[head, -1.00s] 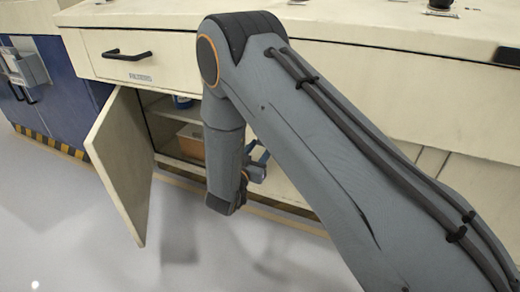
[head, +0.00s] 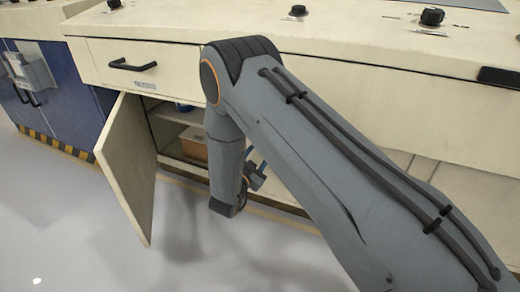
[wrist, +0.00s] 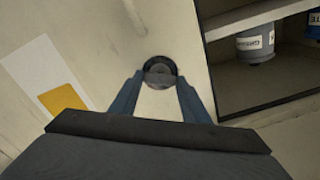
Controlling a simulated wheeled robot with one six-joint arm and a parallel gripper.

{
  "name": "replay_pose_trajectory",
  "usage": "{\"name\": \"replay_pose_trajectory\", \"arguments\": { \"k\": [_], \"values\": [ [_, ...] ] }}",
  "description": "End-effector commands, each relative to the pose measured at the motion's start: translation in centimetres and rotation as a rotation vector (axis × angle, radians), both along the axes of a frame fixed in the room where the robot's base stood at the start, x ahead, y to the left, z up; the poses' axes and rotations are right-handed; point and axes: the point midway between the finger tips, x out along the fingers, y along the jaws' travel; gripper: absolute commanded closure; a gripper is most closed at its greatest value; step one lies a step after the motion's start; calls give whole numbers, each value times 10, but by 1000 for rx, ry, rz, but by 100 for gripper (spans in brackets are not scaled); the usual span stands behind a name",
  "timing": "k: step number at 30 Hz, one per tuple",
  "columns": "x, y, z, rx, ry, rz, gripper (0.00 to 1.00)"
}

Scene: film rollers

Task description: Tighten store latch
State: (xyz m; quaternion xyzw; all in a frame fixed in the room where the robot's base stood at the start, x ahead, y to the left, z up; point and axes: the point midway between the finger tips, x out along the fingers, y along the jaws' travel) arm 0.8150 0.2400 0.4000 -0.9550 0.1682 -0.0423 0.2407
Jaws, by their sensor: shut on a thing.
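The store latch (wrist: 160,66) is a round dark knob with a grey bar across it, on a pale panel in the wrist view. My gripper (wrist: 160,79) has its two blue fingers on either side of the knob and is shut on it. Its fingertips cover the knob's sides. In the head view my gripper (head: 257,170) is low beside the cabinet opening, partly behind my wrist. The latch is hidden there behind my arm. The cabinet door (head: 128,165) stands open at the left.
A brown box (head: 194,147) sits inside the cabinet. A drawer handle (head: 133,65) juts out above the door. A yellow and white label (wrist: 45,75) is on the panel. Floor in front is clear.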

Motion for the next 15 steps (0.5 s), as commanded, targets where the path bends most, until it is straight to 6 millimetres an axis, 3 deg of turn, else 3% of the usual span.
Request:
{"name": "replay_pose_trajectory", "arguments": {
  "k": [15],
  "values": [
    [-1, 0, 1, 458, -165, 0, 80]
  ]
}}
